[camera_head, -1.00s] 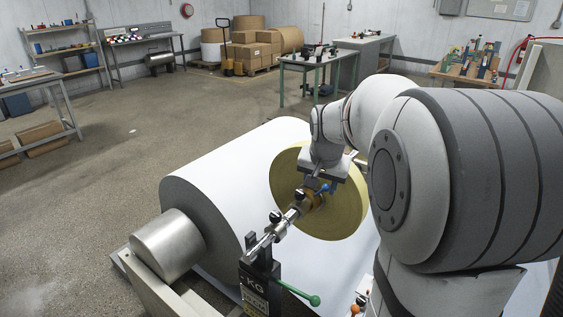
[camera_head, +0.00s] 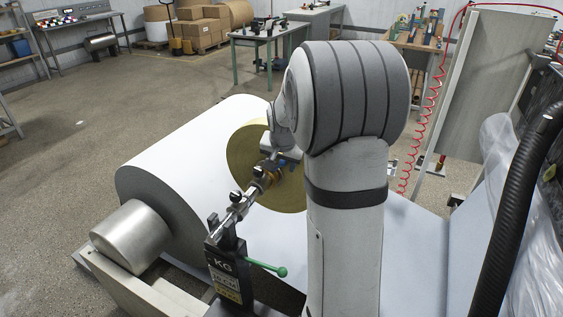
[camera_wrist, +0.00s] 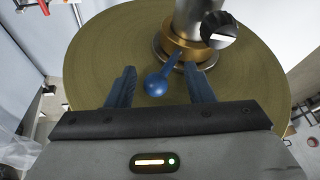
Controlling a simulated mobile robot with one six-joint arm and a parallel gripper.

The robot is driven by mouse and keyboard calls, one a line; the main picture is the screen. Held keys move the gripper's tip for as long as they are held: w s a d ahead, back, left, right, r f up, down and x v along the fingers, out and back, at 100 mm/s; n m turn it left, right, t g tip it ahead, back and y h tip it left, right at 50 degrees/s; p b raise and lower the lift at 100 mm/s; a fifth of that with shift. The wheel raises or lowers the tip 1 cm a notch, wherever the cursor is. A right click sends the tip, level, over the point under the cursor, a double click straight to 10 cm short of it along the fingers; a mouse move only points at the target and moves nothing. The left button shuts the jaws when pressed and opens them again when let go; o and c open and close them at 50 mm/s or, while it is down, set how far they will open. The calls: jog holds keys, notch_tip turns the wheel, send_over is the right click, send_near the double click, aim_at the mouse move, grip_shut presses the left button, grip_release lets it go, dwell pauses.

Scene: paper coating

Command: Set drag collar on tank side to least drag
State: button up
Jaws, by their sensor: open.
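The brass drag collar (camera_wrist: 186,48) sits on a metal shaft against the face of the tan roll core (camera_wrist: 90,62) in the wrist view. A blue lever with a ball end (camera_wrist: 155,84) sticks out from the collar. My gripper (camera_wrist: 160,84) is open, with one dark blue finger on each side of the ball; I see space between ball and fingers. In the head view the collar (camera_head: 262,178) shows on the shaft (camera_head: 235,208), left of my arm.
A large white paper roll (camera_head: 175,160) lies behind the shaft. A black stand (camera_head: 228,268) with a green-knobbed lever (camera_head: 281,271) holds the shaft's near end. A black hose (camera_head: 520,205) and plastic wrap stand at right. Open floor lies left.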

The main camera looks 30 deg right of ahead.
grip_shut()
dwell(0.4)
